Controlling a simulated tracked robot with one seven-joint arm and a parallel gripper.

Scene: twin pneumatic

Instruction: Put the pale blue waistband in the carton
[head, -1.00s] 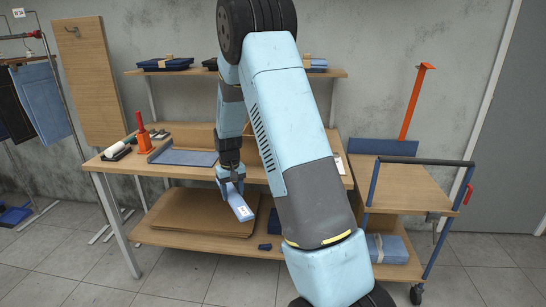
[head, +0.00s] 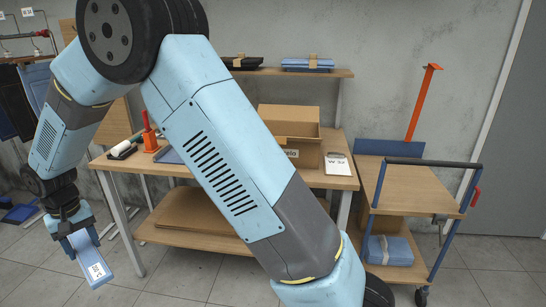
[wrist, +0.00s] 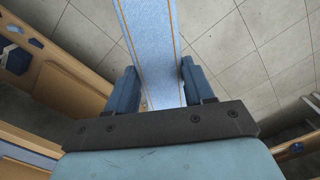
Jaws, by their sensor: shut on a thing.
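The pale blue waistband (head: 94,266) is a flat light-blue strip with a white label. My gripper (head: 77,242) is shut on it at the lower left of the head view, in front of and left of the table. In the wrist view the waistband (wrist: 151,50) runs upward between the two fingers of my gripper (wrist: 160,90), over the tiled floor. The carton (head: 290,130) is an open brown box with a raised flap, standing on the table top. My arm hides its left part in the head view.
The wooden table (head: 325,179) has a clipboard (head: 338,165) right of the carton and an orange tool (head: 150,138) at its left. A shelf with folded blue stacks (head: 307,65) is above. A trolley (head: 415,190) stands at the right. Garments hang at the far left.

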